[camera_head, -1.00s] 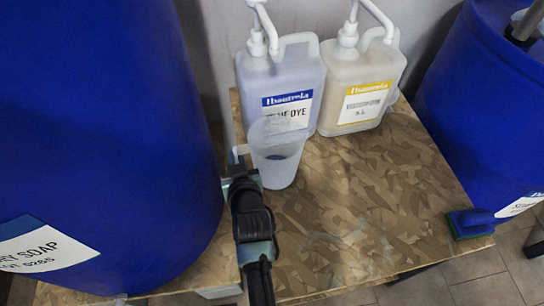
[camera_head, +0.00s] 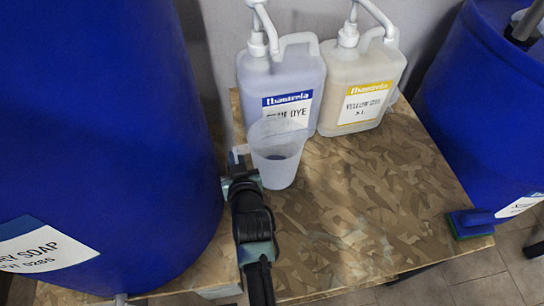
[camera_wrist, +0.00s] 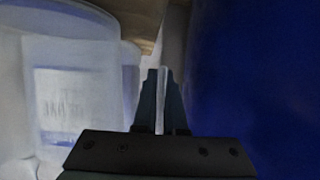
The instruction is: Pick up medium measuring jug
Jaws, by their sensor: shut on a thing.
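A translucent, pale measuring jug (camera_head: 278,160) stands upright on the wooden board, just in front of the dye jugs, in the head view. My gripper (camera_head: 238,164) is at its left side, beside the blue drum. In the wrist view, my gripper's fingers (camera_wrist: 160,100) are shut on a thin, pale upright strip, which looks like the jug's handle. The jug's clear body (camera_wrist: 75,90) fills the left of that view. The grip itself is partly hidden in the head view.
A blue dye jug (camera_head: 265,80) and a yellow dye jug (camera_head: 350,75) with pumps stand behind. A big blue drum (camera_head: 90,130) is close at left, another (camera_head: 480,110) at right. The board's (camera_head: 360,220) front middle is clear.

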